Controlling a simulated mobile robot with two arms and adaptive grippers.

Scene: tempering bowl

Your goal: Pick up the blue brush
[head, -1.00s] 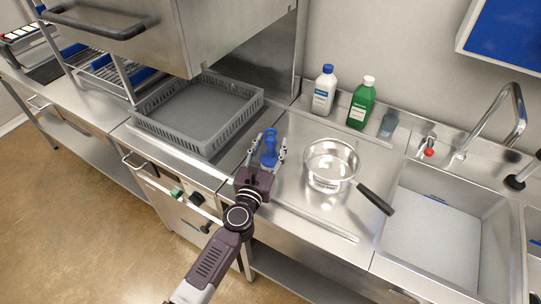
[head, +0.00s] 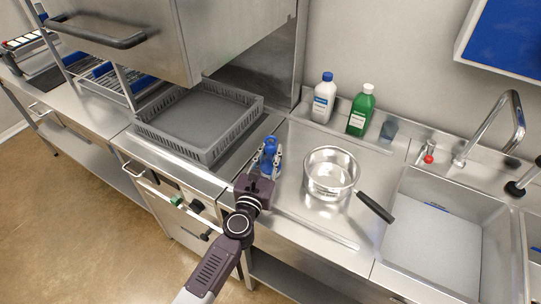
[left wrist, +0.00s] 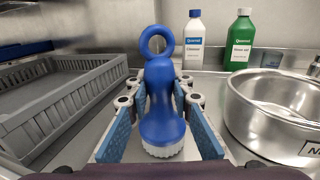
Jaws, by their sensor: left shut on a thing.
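The blue brush (head: 270,147) is upright on the steel counter, left of the pot. In the left wrist view the blue brush (left wrist: 160,95) shows its ring handle at the top and pale bristles at its lower end. My left gripper (head: 268,160) reaches in from the front and is shut on the brush. In the left wrist view the blue-padded fingers of my left gripper (left wrist: 160,120) stand on both sides of its body. I cannot tell whether the bristles touch the counter. My right gripper is not in view.
A steel pot (head: 331,172) with a black handle stands close to the right of the brush. A grey rack (head: 200,120) is to the left. A white bottle (head: 324,98) and a green bottle (head: 361,110) stand behind. A sink (head: 435,225) is at right.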

